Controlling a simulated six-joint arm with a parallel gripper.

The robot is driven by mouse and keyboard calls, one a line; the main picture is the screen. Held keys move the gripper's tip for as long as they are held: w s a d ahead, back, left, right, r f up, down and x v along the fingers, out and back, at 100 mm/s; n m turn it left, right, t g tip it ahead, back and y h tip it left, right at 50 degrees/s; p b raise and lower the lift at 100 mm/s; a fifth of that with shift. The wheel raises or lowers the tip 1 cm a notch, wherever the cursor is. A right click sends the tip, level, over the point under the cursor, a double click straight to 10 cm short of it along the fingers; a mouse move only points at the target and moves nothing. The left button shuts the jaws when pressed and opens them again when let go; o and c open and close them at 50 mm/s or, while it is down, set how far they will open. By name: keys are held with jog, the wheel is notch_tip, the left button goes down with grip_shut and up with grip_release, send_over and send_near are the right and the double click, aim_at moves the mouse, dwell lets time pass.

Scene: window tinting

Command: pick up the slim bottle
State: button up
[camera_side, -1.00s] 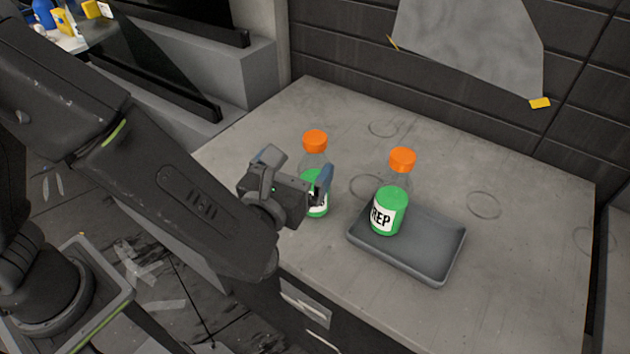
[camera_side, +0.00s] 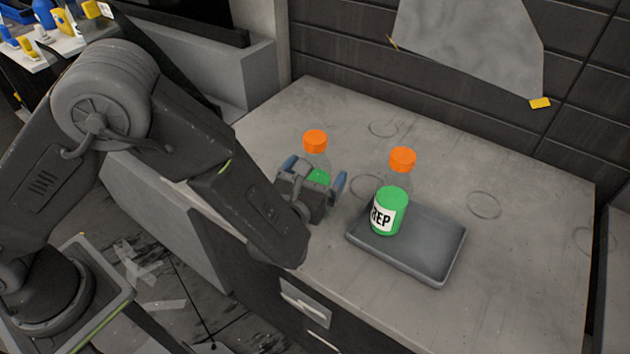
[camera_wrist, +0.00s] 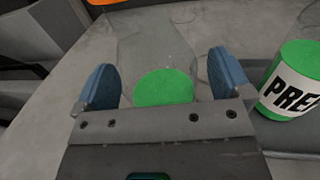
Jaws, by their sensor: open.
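A clear bottle with an orange cap (camera_side: 315,141) and green contents (camera_side: 319,177) stands on the grey counter, partly hidden behind my gripper. A second such bottle (camera_side: 389,211), with a white label, stands in the grey tray to the right. I cannot tell for sure which one is the slim bottle. My gripper (camera_side: 316,180) is open with blue fingertips, in front of the left bottle. In the wrist view my gripper (camera_wrist: 165,82) has that left bottle's green contents (camera_wrist: 164,86) showing between its fingers; contact is not visible. The tray bottle (camera_wrist: 293,82) is outside the right finger.
The shallow grey tray (camera_side: 440,262) lies close to the right of my gripper. The counter (camera_side: 520,270) is clear farther right and at the back. A dark panelled wall (camera_side: 350,55) rises behind it.

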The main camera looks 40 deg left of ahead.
jog(key=shift+w, duration=0.1)
jog(key=c, duration=1.1)
jog(key=shift+c, duration=0.2)
jog(key=shift+r, duration=0.15)
